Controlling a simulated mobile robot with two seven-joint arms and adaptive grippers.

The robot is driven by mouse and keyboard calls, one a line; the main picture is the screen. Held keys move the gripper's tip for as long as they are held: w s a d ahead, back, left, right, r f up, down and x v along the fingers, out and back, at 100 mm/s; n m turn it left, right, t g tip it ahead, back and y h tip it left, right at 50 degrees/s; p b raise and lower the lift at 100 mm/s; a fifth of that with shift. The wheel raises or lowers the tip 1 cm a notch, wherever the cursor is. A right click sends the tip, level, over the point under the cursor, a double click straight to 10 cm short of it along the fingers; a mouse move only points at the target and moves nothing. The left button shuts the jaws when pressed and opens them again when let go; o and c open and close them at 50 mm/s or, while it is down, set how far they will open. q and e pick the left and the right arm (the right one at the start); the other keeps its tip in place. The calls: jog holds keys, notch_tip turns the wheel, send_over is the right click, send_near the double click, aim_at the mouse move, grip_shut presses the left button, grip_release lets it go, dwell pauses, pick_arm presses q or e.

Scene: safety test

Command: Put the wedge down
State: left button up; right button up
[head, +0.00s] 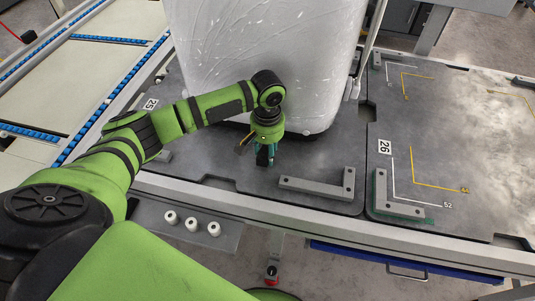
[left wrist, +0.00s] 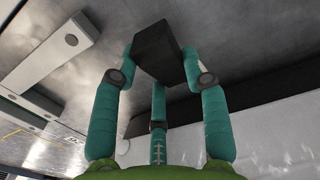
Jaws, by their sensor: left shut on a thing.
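The wedge (left wrist: 158,48) is a small dark, nearly black block in the left wrist view. It sits between the teal fingers of my left gripper (left wrist: 160,82), which is shut on it. In the head view my left gripper (head: 265,157) points down over the grey plate (head: 325,160), close in front of the large white wrapped load. The wedge cannot be made out clearly there. I cannot tell whether it touches the plate. My right gripper is not in view.
The white wrapped load (head: 265,60) stands right behind my left gripper. A grey L-shaped bracket (head: 315,188) lies to its right, and another bracket (head: 400,208) lies by label 26. Several white knobs (head: 192,224) sit below the front rail. The right plate (head: 480,130) is largely bare.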

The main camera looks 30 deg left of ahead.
pick_arm(q)
notch_tip(320, 180, down, 2)
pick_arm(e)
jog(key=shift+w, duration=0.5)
pick_arm(q)
jog(key=shift+f, duration=0.1)
jog(key=o, duration=1.2)
jog(key=shift+c, duration=0.2)
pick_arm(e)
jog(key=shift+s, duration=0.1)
pick_arm(q)
notch_tip(320, 180, up, 11)
jog(key=shift+r+p, duration=0.2)
jog(key=shift+p, duration=0.4)
jog(key=shift+r, duration=0.45)
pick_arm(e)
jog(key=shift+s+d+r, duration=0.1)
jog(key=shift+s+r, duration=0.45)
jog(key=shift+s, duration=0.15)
